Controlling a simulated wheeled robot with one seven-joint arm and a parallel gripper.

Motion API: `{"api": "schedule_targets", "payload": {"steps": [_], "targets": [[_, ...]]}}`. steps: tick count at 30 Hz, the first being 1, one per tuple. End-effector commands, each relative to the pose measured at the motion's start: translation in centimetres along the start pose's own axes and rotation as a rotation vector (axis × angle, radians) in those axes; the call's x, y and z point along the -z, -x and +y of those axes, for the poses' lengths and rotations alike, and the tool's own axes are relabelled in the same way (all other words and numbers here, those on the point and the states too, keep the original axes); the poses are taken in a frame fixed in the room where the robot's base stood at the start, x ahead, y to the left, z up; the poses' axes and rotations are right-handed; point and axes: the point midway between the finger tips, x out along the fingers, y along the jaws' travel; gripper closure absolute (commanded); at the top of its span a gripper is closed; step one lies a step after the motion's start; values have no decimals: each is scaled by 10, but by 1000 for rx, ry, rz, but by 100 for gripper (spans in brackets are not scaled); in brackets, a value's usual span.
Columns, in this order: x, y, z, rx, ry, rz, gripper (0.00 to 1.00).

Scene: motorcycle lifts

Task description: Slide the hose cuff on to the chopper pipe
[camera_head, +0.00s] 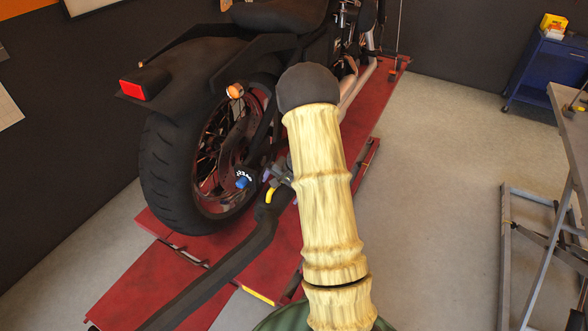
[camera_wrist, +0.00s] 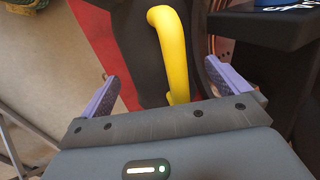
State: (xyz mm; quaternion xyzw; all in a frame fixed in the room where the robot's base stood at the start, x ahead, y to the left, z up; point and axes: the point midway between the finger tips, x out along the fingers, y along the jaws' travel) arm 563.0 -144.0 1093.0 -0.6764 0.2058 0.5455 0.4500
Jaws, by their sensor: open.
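The hose (camera_head: 215,268) is thick and black and rises from the lower left to a dark cuff (camera_head: 267,209) with a yellow handle. In the wrist view the yellow handle (camera_wrist: 170,50) is a bent bar that stands between my purple fingers, with dark cuff material behind it. My gripper (camera_head: 280,180) is open at the cuff, and gaps show on both sides of the handle. Silver pipes (camera_head: 357,88) run along the chopper's right side; my arm hides their rear part. I cannot make out the pipe's open end.
The chopper stands on a red lift (camera_head: 375,112), its rear wheel (camera_head: 170,175) close to my gripper. A blue marked part (camera_head: 243,180) sits by the wheel. A blue cabinet (camera_head: 545,75) and a grey metal frame (camera_head: 507,255) stand right. Grey floor between is clear.

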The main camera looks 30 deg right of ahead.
Motion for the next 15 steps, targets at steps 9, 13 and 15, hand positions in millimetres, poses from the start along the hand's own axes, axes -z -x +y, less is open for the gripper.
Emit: {"api": "schedule_targets", "payload": {"steps": [9, 13, 15], "targets": [[0, 51, 0, 3, 1, 3, 0], [0, 74, 0, 2, 1, 3, 0], [0, 87, 0, 3, 2, 4, 0]]}}
